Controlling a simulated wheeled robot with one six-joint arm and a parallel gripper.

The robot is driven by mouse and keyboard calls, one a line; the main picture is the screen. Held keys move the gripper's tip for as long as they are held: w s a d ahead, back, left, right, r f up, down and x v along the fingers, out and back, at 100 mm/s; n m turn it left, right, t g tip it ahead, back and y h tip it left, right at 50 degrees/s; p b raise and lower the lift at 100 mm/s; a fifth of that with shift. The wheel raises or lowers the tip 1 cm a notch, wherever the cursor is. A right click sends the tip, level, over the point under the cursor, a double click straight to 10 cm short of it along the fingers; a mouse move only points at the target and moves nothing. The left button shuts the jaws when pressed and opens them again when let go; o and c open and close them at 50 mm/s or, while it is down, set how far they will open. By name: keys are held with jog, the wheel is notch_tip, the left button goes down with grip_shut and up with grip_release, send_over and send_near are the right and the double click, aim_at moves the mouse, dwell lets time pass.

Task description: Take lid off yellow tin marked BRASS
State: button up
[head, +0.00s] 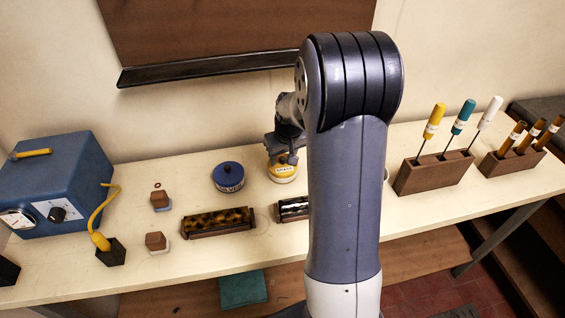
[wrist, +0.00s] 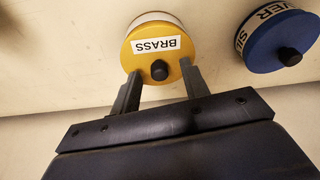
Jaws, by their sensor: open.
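The yellow tin marked BRASS (head: 283,177) stands on the bench in the head view, partly hidden by my arm. In the wrist view its yellow lid (wrist: 155,50) is on the tin, with a white BRASS label and a dark knob (wrist: 159,70). A strip of the pale tin body shows beyond the lid. My gripper (wrist: 160,80) is open, with one finger on each side of the knob and nothing held. The fingertips overlap the lid's near edge in the picture; I cannot tell if they touch it. In the head view my gripper (head: 283,158) is over the tin.
A blue SILVER tin (head: 228,177) stands just left of the yellow tin, and in the wrist view it is at right (wrist: 281,42). A brown block with a dark patterned top (head: 218,222) lies in front. A blue box (head: 55,185) stands left.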

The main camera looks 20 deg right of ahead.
grip_shut()
dwell(0.4)
